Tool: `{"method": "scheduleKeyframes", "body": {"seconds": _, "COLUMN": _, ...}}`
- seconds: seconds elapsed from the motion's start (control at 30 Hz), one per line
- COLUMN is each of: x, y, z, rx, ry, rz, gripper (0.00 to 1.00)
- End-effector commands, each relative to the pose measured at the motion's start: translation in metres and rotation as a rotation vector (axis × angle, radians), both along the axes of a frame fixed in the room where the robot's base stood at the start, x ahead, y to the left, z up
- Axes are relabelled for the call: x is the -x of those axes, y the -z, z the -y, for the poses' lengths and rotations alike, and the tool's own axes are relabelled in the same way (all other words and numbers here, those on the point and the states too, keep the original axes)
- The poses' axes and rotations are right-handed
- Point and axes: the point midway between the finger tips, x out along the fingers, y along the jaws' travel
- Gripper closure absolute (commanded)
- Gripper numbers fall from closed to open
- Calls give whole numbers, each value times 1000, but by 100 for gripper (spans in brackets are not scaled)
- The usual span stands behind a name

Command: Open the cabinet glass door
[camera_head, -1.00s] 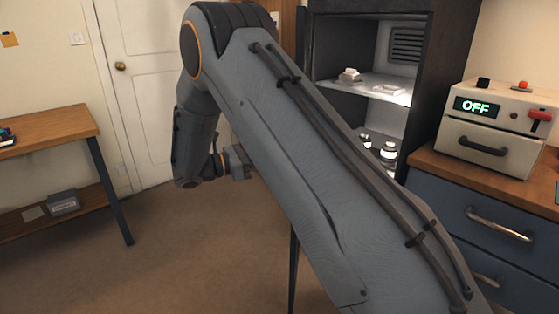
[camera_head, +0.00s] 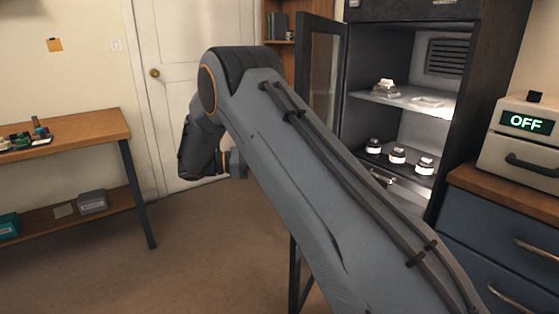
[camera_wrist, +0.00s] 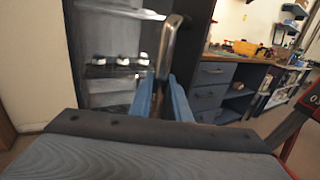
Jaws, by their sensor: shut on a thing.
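The cabinet (camera_head: 394,52) stands at the right in the head view. Its glass door (camera_head: 323,62) has a dark frame and stands swung open to the left; my arm covers much of it. In the wrist view the metal bar handle (camera_wrist: 168,48) rises between the blue fingers of my gripper (camera_wrist: 162,98), which is shut on it. The cabinet interior also shows behind the fingers in the wrist view (camera_wrist: 112,90). In the head view my gripper is hidden behind my arm.
A device reading OFF (camera_head: 520,135) stands on the blue drawer unit (camera_head: 490,225) at the right. A wooden table (camera_head: 70,135) is at the left, with open floor (camera_head: 200,255) between.

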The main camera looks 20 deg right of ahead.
Motion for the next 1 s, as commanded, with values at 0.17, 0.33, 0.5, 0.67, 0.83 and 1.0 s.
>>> {"method": "scheduleKeyframes", "body": {"seconds": 0.17, "x": -3, "y": -2, "z": 3, "rx": 0, "ry": -6, "rz": 8, "gripper": 65}}
{"method": "scheduleKeyframes", "body": {"seconds": 0.33, "x": -2, "y": -1, "z": -4, "rx": 1, "ry": -13, "rz": 5, "gripper": 65}}
{"method": "scheduleKeyframes", "body": {"seconds": 0.5, "x": -2, "y": -1, "z": -6, "rx": 1, "ry": -14, "rz": 4, "gripper": 65}}
{"method": "scheduleKeyframes", "body": {"seconds": 0.67, "x": -3, "y": 0, "z": -18, "rx": 1, "ry": -17, "rz": 4, "gripper": 65}}
{"method": "scheduleKeyframes", "body": {"seconds": 0.83, "x": -7, "y": 0, "z": -46, "rx": 1, "ry": -19, "rz": 6, "gripper": 65}}
{"method": "scheduleKeyframes", "body": {"seconds": 1.0, "x": -10, "y": 0, "z": -69, "rx": 1, "ry": -15, "rz": 6, "gripper": 65}}
